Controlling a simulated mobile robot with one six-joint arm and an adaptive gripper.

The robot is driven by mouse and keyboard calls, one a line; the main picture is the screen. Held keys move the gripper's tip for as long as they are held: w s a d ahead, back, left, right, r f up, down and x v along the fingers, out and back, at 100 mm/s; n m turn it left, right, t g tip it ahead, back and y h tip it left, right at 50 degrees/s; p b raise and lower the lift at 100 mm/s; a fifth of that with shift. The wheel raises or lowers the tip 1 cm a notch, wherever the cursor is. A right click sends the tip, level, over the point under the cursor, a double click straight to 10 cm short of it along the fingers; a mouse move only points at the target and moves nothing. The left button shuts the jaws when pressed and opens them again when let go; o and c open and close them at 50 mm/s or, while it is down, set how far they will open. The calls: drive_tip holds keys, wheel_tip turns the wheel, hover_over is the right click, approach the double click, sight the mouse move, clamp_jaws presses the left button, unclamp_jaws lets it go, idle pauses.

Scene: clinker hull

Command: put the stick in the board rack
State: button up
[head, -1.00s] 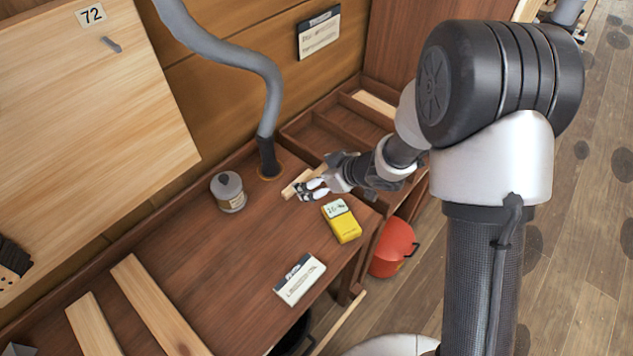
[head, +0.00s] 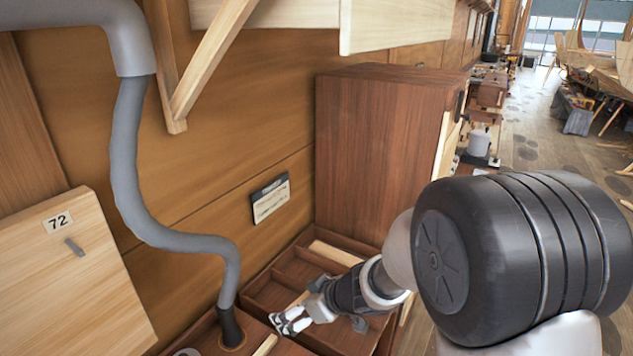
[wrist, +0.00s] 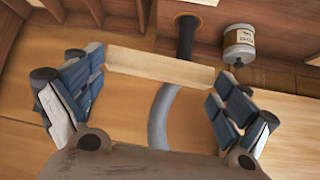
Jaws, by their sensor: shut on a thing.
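My gripper (head: 291,322) is shut on a pale wooden stick (head: 266,345), above the bench in the head view. In the wrist view the stick (wrist: 160,66) spans crosswise between the two fingers of my gripper (wrist: 158,92). In the head view my fingers hide the stick's middle. At the top of the head view, a wooden wall bracket with a diagonal brace (head: 212,62) and pale boards (head: 400,22) looks like the board rack. It is well above my gripper, and its top is cut off.
A grey hose (head: 135,170) rises from the bench left of my gripper. A divided tray (head: 262,292) with a pale strip (head: 335,253) lies behind it. A tall brown cabinet (head: 365,150) stands beyond.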

drive_tip(key=s+d+r+m+t+h+b, duration=0.1)
drive_tip(key=d+r+m+h, duration=0.1)
drive_tip(key=d, duration=0.7)
drive_tip(key=s+d+r+m+t+h+b, duration=0.1)
drive_tip(key=d+r+m+t+h+b, duration=0.1)
drive_tip(key=d, duration=0.8)
drive_tip(key=r+m, duration=0.1)
drive_tip(key=m, duration=0.1)
drive_tip(key=shift+s+r+m, duration=0.15)
drive_tip(key=shift+m, duration=0.25)
